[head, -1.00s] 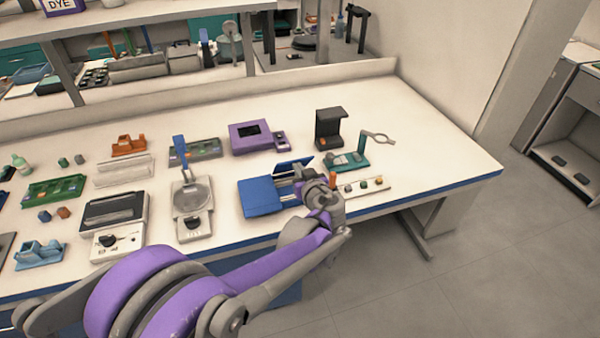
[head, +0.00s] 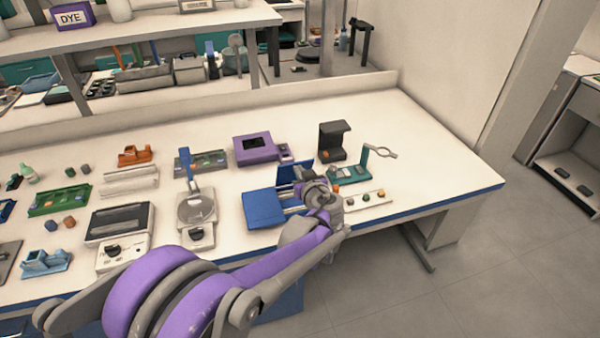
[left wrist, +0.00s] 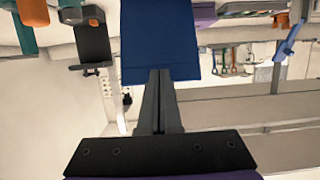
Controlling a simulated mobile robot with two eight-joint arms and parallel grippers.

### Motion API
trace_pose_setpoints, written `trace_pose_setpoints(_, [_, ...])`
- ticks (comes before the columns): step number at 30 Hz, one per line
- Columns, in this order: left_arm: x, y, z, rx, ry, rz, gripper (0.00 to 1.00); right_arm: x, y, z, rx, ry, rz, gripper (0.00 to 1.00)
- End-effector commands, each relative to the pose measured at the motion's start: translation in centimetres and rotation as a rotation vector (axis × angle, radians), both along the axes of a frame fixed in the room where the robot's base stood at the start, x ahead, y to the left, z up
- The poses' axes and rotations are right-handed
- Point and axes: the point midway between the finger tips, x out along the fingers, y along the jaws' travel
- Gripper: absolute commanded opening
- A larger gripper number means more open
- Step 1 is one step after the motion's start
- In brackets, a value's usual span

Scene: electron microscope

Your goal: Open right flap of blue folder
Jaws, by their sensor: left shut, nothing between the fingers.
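The blue folder lies on the white bench in front of my left arm, its left part (head: 263,210) flat. Its right flap (head: 300,171) stands raised at a steep angle. My left gripper (head: 297,189) is shut and empty, low beside the raised flap, with its wrist to the right of the folder. In the left wrist view the blue flap (left wrist: 160,42) fills the top middle, and the shut fingers (left wrist: 159,75) reach its edge. Whether they touch it I cannot tell. My wrist hides the folder's right side. My right gripper is not in view.
A teal stand with a ring (head: 350,174) and a pale strip with small knobs (head: 365,199) are close to the right of my gripper. A dark grey device (head: 333,141) and a purple box (head: 256,150) stand behind. A scale (head: 196,212) stands left.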

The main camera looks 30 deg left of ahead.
Motion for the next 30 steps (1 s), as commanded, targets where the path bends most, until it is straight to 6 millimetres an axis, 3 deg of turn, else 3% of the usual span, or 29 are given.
trace_pose_setpoints(15, [1.9,2.3,1.1,-0.001,-0.001,0.003,0.0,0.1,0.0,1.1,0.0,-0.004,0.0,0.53])
trace_pose_setpoints(30, [2.4,2.8,1.1,0.0,-0.001,0.001,0.0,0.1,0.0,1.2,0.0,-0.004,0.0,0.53])
